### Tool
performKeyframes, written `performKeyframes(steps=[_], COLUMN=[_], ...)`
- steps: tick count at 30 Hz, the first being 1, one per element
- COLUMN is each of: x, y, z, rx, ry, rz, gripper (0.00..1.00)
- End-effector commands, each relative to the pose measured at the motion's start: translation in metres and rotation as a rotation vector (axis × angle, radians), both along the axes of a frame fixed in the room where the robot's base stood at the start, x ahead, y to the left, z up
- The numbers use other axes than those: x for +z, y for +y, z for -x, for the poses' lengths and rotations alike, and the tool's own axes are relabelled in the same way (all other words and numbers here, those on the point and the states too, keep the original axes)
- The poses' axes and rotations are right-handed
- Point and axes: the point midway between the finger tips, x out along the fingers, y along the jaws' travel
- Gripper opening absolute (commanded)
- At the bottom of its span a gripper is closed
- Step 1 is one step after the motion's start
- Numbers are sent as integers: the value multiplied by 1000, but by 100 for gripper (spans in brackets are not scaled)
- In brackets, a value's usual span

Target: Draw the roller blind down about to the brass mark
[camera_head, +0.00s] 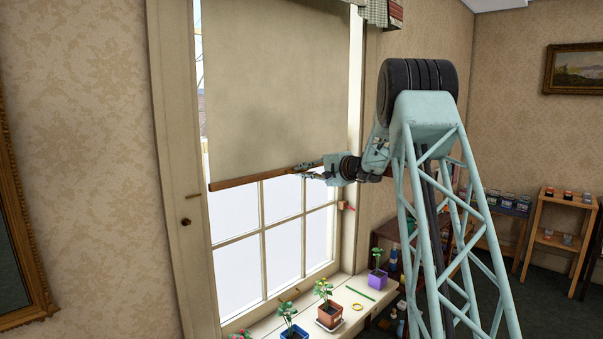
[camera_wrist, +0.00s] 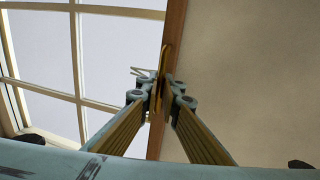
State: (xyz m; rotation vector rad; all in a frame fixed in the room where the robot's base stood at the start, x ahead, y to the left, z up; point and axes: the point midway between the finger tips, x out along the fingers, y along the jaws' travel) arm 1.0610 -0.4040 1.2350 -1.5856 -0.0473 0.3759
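The beige roller blind (camera_head: 275,90) hangs over the upper part of the window, with a wooden bottom bar (camera_head: 245,181) along its lower edge. In the wrist view, the bar (camera_wrist: 175,30) runs from top to bottom, with blind cloth (camera_wrist: 250,70) on its right. My gripper (camera_head: 303,170) is at the bar's right part. In the wrist view, its fingertips (camera_wrist: 163,88) are close together on the bar and hide part of it. A short thin mark (camera_head: 193,195), perhaps the brass mark, is on the left window frame, slightly below the bar's left end.
The sill below holds potted plants (camera_head: 329,313), a purple pot (camera_head: 377,280), a green stick (camera_head: 360,293) and a yellow ring (camera_head: 357,307). A dark knob (camera_head: 186,221) is on the left frame. A small red piece (camera_head: 345,205) juts from the right frame.

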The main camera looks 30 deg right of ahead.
Motion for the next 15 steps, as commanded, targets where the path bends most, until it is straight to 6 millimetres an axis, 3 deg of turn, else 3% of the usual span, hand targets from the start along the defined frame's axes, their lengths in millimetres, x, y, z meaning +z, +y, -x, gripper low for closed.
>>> performKeyframes(steps=[5,7,15], x=[0,0,0], y=[0,0,0], z=[0,0,0], rx=[0,0,0], ry=[1,1,0], rz=[0,0,0], gripper=[0,9,9])
